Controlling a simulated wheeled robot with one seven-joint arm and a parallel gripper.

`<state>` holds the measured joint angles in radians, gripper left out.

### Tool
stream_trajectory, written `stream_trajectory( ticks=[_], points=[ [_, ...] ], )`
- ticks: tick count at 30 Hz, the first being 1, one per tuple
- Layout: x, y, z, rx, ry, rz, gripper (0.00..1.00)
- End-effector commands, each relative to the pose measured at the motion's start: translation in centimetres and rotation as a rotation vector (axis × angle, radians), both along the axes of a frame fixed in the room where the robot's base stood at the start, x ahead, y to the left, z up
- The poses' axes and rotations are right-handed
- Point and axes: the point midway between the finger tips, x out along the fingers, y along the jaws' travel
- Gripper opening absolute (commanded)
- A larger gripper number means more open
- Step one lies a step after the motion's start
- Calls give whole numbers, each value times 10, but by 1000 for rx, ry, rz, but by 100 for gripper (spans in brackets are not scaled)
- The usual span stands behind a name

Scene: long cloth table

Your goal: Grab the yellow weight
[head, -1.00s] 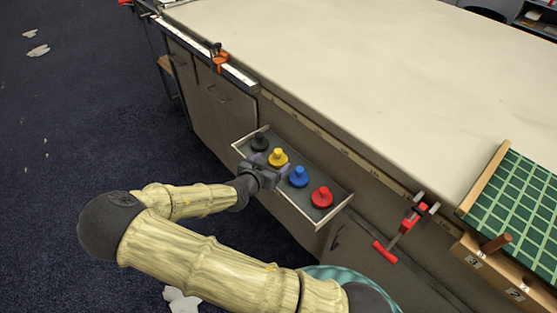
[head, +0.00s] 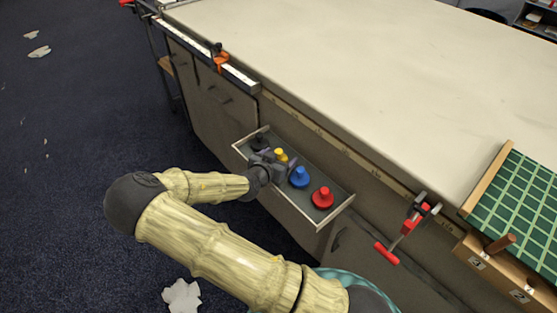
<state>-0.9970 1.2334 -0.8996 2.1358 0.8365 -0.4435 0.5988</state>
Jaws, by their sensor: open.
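The yellow weight (head: 281,154) stands in an open drawer (head: 329,221) in the side of the long table, between a black weight (head: 259,142) and a blue weight (head: 300,177). My gripper (head: 279,160) is open and reaches over the drawer's front edge at the yellow weight. Its fingers hide the lower part of the yellow weight, and only the knob and a bit of the top show. I cannot tell whether the fingers touch it.
A red weight (head: 322,198) stands at the drawer's right end. A red clamp (head: 402,232) hangs on the table edge to the right, near a green grid board (head: 520,205). An orange clamp (head: 220,60) sits on the edge at upper left. The tabletop (head: 370,80) is clear.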

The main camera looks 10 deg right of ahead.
Motion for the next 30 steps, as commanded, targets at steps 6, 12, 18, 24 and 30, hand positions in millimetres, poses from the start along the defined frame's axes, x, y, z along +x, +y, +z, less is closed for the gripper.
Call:
stream_trajectory(
  ticks=[6, 12, 18, 24, 30],
  points=[
    [0, 0, 0, 0, 0, 0, 65],
    [0, 0, 0, 0, 0, 0, 26],
    [0, 0, 1, 0, -2, 1, 16],
    [0, 5, 8, 0, -3, 9, 16],
    [0, 3, 38, 3, -5, 4, 16]
  ],
)
